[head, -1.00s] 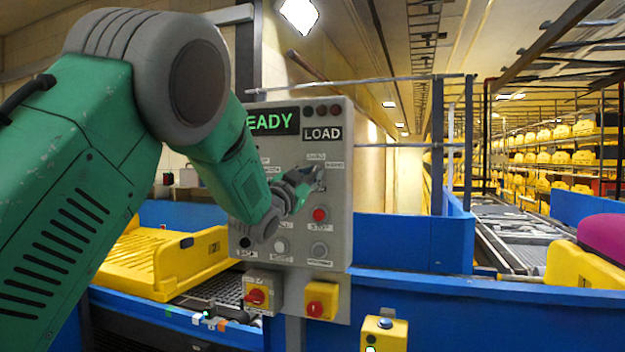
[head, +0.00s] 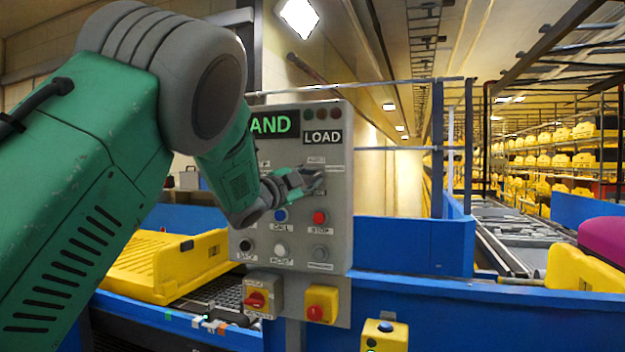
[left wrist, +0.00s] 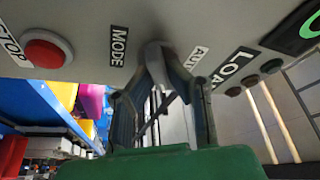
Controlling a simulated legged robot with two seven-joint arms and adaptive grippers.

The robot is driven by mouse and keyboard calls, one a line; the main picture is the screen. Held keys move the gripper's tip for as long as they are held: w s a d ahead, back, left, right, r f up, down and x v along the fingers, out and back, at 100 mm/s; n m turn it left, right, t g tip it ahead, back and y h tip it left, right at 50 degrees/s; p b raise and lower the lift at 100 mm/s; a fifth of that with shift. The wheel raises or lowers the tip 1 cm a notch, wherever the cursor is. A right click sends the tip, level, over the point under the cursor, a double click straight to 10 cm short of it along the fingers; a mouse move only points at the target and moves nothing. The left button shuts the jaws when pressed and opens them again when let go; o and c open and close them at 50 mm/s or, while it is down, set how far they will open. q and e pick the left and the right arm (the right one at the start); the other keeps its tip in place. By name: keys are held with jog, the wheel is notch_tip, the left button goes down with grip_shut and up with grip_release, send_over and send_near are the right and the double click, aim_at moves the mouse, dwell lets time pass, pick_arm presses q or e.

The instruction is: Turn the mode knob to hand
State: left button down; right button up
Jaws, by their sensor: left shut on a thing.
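The grey control panel (head: 338,240) stands ahead of me. Its display (head: 272,124) shows green letters "AND", with the start hidden behind my arm. My left gripper (head: 308,181) reaches the upper right part of the panel and is shut on the mode knob. In the left wrist view the grey mode knob (left wrist: 155,56) sits between the two fingers of my left gripper (left wrist: 158,78). The "MODE" label (left wrist: 119,46) and a partly covered "AUTO" label (left wrist: 197,57) are beside it. The fingers hide most of the knob in the head view. My right gripper is not in view.
A red stop button (head: 320,217), a blue button (head: 281,215) and other buttons lie just below the knob. Two red-and-yellow switches (head: 322,303) are under the panel. A yellow tray (head: 165,265) lies on the left conveyor. Blue walls (head: 410,246) flank the panel.

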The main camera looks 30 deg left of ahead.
pick_arm(q)
jog(key=shift+f, duration=0.4)
jog(key=c, duration=1.6)
grip_release()
jog(key=shift+o, duration=0.2)
jog(key=shift+w+r, duration=0.1)
jog(key=shift+a+r, duration=0.1)
jog(key=shift+r, duration=0.05)
jog(key=v, duration=1.2)
